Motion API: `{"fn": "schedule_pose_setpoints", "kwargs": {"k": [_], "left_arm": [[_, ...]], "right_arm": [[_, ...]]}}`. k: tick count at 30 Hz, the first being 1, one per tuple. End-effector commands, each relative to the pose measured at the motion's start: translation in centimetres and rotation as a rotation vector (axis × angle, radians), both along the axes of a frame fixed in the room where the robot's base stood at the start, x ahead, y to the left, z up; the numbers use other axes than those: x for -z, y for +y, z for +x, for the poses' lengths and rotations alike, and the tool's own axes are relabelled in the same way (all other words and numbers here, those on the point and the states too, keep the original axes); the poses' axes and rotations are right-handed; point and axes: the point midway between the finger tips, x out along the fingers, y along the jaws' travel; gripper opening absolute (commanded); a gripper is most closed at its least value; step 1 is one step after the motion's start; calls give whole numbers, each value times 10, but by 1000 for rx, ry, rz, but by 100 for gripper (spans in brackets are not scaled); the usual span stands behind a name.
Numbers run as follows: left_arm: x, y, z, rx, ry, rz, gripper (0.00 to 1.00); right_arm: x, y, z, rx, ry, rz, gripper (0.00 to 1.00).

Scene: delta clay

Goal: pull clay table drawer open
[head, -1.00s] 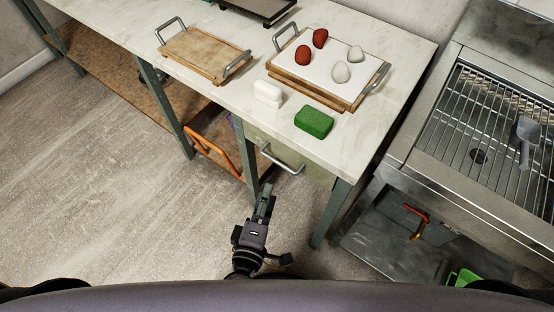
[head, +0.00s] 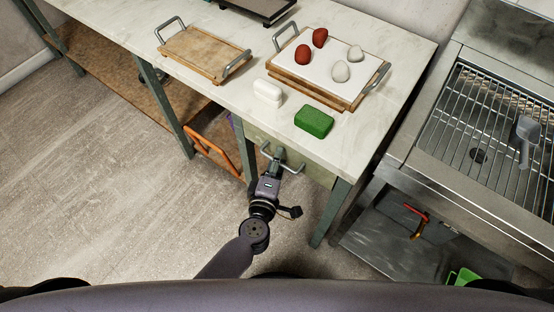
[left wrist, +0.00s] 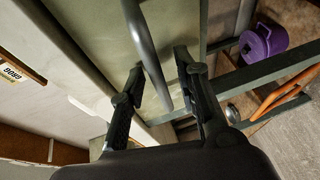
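The clay table (head: 225,85) has a pale green drawer (head: 318,173) under its top, and the drawer looks closed. Its grey bar handle (head: 296,169) is partly hidden by my left gripper (head: 275,160), which is at the drawer front. In the left wrist view, the two fingers of my left gripper (left wrist: 162,92) are apart. The handle bar (left wrist: 146,45) runs between or just beyond them, with the drawer front (left wrist: 95,35) behind. I cannot tell whether a finger touches the bar. My right gripper is not in view.
On the table are a green block (head: 314,121), a white block (head: 268,92), a board with red and white lumps (head: 335,75) and an empty wooden tray (head: 200,54). A steel sink unit (head: 455,165) stands right. A purple container (left wrist: 263,42) sits below. The floor left is clear.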

Motion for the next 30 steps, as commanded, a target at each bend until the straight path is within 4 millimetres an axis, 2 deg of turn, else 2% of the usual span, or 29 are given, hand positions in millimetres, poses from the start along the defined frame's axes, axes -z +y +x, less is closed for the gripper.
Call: {"fn": "schedule_pose_setpoints", "kwargs": {"k": [14,30], "left_arm": [[0,0,0,0,0,0,0],[0,0,-1,0,0,2,0]], "right_arm": [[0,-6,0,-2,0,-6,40],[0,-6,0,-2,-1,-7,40]]}}
